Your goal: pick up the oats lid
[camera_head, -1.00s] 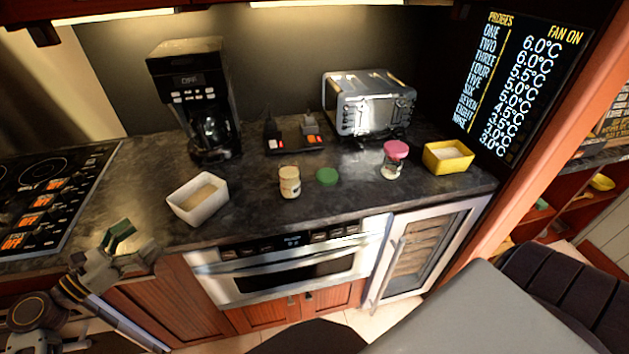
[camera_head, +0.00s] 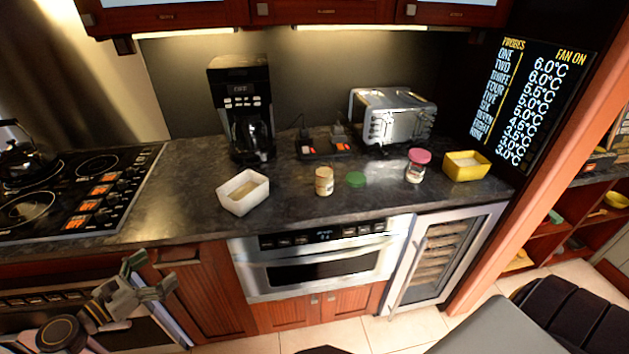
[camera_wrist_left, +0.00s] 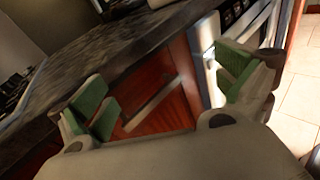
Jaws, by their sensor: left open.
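A flat green lid (camera_head: 356,179) lies on the dark counter, just right of a small jar (camera_head: 324,181) with a cream-coloured top. It looks like the oats lid, but no label can be read. A second jar (camera_head: 415,166) with a pink lid stands farther right. My left gripper (camera_head: 150,274) is open and empty, in front of the cabinets at lower left, below the counter edge and well away from the lid. Its spread green-padded fingers also show in the left wrist view (camera_wrist_left: 165,85), with no lid visible there. My right gripper is not in view.
A white container (camera_head: 243,205) stands left of the jars, a yellow one (camera_head: 466,166) at the right. A coffee maker (camera_head: 240,110), a toaster (camera_head: 392,117) and a black power strip (camera_head: 323,148) stand behind. The counter front near the lid is clear.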

